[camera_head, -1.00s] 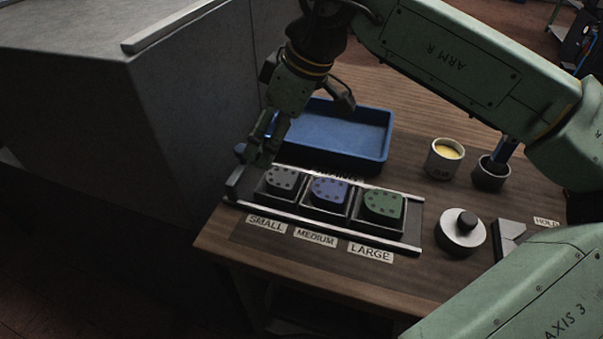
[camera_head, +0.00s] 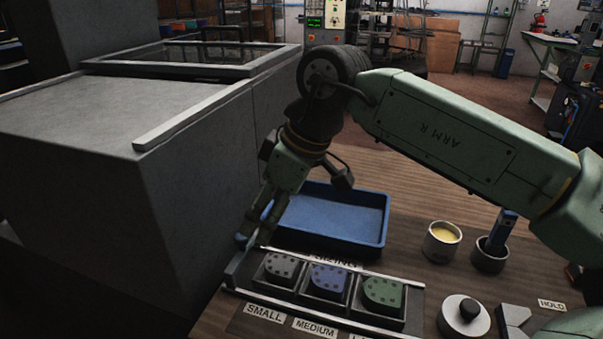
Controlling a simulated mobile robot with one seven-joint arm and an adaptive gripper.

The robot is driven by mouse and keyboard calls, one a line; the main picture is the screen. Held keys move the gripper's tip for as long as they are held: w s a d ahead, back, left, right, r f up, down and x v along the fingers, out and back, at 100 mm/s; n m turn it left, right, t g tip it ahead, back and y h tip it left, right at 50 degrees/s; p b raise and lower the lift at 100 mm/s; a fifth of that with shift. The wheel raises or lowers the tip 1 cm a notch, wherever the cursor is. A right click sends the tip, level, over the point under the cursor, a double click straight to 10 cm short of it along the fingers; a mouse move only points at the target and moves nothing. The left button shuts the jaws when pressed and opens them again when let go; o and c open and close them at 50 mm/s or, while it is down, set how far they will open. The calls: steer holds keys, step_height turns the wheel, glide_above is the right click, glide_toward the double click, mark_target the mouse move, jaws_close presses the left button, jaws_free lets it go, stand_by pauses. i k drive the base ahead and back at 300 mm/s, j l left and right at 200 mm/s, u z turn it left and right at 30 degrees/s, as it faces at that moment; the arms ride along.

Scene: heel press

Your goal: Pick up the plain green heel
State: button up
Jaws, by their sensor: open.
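The green heel (camera_head: 382,292) sits in the right-hand pocket of a three-pocket rack (camera_head: 412,311). Its top face shows several dark dots. A blue heel (camera_head: 328,279) is in the middle pocket and a grey heel (camera_head: 281,267) in the left pocket. My gripper (camera_head: 257,226) is open and empty. It points down near the rack's left end, at the left front corner of the blue tray, to the left of the green heel and apart from it. Part of the LARGE label is cut off at the bottom edge.
An empty blue tray (camera_head: 371,252) lies behind the rack. A cup with yellow contents (camera_head: 441,241), a dark cup holding a blue-handled tool (camera_head: 489,257) and a round knobbed weight (camera_head: 463,316) stand to the right. A large grey machine block (camera_head: 190,190) walls off the left.

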mark_target(382, 296)
steer(key=k, duration=1)
